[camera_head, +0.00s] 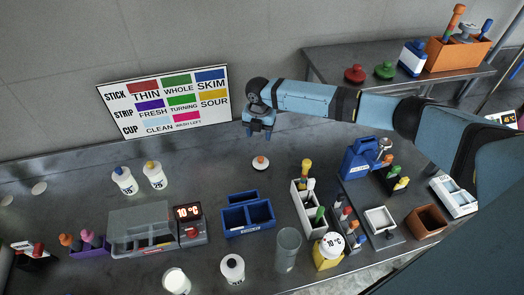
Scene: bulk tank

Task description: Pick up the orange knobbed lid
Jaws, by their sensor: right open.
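The orange knobbed lid (260,162) is a small pale disc with an orange knob on top. It lies on the dark metal counter near the middle of the view, with nothing touching it. My right gripper (258,134) hangs above and behind it in the picture, fingers pointing down. It is open and empty, and a gap shows between the fingers and the lid. My left gripper is not in view.
A blue divided box (247,214) stands in front of the lid. A white rack (304,205) with bottles is to its right. Two white bottles (139,178) stand to the left. A sign board (165,102) leans behind. The counter around the lid is clear.

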